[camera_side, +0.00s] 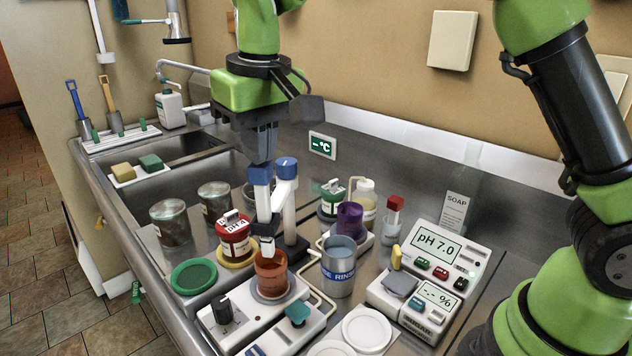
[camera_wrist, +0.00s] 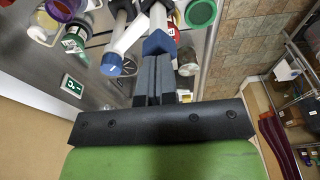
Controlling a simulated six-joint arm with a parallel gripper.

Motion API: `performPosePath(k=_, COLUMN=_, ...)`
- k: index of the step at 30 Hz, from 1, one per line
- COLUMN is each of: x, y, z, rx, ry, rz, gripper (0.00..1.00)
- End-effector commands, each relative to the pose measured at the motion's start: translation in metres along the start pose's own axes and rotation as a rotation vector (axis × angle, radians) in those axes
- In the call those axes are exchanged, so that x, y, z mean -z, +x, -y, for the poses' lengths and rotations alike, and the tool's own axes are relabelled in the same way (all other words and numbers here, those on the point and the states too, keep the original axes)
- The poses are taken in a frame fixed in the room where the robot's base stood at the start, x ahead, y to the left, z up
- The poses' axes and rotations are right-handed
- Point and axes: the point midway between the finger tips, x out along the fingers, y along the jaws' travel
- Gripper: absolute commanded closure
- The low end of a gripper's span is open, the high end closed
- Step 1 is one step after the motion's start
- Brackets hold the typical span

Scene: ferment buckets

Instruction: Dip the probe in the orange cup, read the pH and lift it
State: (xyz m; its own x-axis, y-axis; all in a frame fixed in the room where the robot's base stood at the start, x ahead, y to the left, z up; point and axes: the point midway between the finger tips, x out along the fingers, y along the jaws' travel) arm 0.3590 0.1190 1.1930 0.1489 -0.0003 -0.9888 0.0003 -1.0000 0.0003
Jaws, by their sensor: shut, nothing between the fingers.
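The orange cup (camera_side: 270,275) stands on a white stirrer unit at the front centre of the steel counter. A blue-capped probe (camera_side: 263,208) with a pale shaft stands above and behind it; its lower end is near the cup's rim, and I cannot tell whether it is inside. The probe's blue cap also shows in the wrist view (camera_wrist: 158,42). My gripper (camera_side: 261,160) is shut and empty, with its fingertips just at or above that cap; contact is unclear. A second blue-capped probe (camera_side: 286,185) stands close on the right. The meter display (camera_side: 436,246) reads pH 7.0.
A rinse cup (camera_side: 338,272) stands right of the orange cup. A red-lidded jar (camera_side: 233,238), a green lid (camera_side: 194,276) and a purple cup (camera_side: 349,218) are close by. White dishes (camera_side: 366,330) lie in front. The sink (camera_side: 165,200) is at left.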

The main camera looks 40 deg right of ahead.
Motion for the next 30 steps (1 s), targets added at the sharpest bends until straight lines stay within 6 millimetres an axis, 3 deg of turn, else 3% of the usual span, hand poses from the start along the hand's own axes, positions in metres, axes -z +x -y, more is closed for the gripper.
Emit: performPosePath(k=30, x=-0.005, y=0.031, z=0.000, rx=0.000, ry=0.001, rz=0.001, gripper=1.00)
